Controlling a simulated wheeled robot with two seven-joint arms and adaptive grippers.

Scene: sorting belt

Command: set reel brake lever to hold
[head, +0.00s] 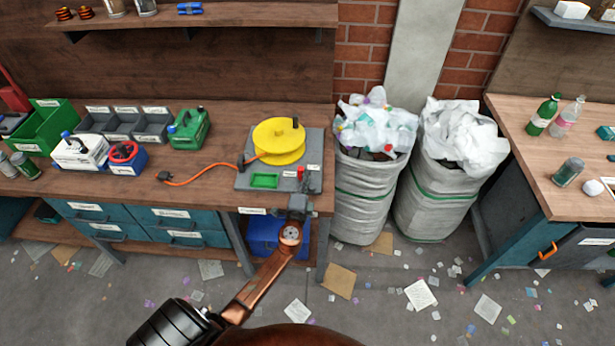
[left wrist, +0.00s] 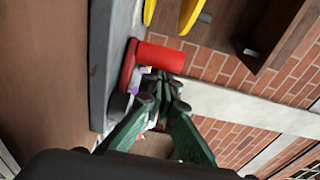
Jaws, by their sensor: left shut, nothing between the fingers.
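The yellow reel (head: 279,142) sits on a grey base plate (head: 246,181) on the wooden bench. A small red lever (head: 300,173) stands near the plate's right edge, beside small white labels too small to read. In the left wrist view the lever is a thick red handle (left wrist: 160,57) on a round red base (left wrist: 127,68). My left gripper (head: 311,181) is over the plate's front right corner, close beside the lever. Its green fingers (left wrist: 166,82) are shut and empty, tips by the handle; I cannot tell whether they touch it. My right gripper is out of view.
An orange cable (head: 200,178) runs left from the reel. Bins and a green canister (head: 189,129) stand further left. Two full sacks (head: 367,195) stand right of the bench.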

